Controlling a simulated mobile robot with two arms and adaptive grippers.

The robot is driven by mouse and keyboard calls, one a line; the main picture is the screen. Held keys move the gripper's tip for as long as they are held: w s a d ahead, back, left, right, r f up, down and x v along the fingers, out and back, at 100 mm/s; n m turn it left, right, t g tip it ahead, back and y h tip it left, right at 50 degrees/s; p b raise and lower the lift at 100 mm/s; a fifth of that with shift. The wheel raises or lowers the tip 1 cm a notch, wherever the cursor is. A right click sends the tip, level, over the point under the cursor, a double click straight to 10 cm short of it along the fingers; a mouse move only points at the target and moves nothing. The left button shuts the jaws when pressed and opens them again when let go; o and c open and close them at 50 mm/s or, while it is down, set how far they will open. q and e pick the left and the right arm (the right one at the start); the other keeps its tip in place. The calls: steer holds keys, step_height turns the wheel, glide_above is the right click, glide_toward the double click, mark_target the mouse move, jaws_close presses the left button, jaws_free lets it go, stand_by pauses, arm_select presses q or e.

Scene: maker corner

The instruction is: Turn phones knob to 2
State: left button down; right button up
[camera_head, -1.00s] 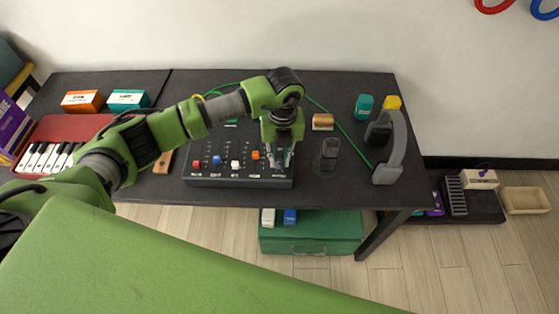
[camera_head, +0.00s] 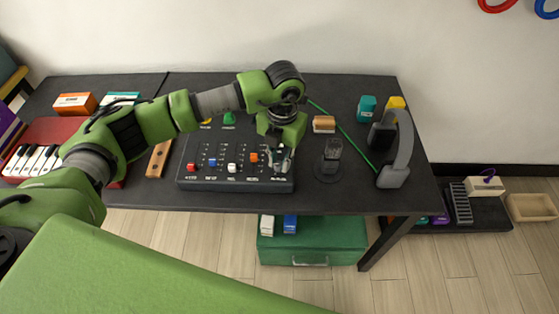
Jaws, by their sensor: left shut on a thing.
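The dark mixer panel (camera_head: 210,184) lies on the black table, with a red knob (camera_head: 191,167), a blue knob (camera_head: 212,163), a white knob (camera_head: 232,168) and an orange knob (camera_head: 254,157) along its front. My left gripper (camera_head: 277,165) points down at the panel's right end, right of the orange knob. It is shut on a knob there, which its fingers mostly hide. That knob's pointer and scale numbers cannot be read. My right gripper is not in view.
A black microphone (camera_head: 331,160) stands close right of the panel, and grey headphones (camera_head: 398,150) hang on a stand beyond it. A green cable (camera_head: 352,140) crosses the table. A wooden piece (camera_head: 159,159) and a red keyboard (camera_head: 50,133) lie to the left.

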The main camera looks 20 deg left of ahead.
mark_target(281, 164)
arm_select(q)
steer(key=shift+w, duration=0.1)
steer(key=c, duration=1.9)
jaws_free()
steer(key=r, duration=1.2)
steer(key=shift+d, duration=0.2)
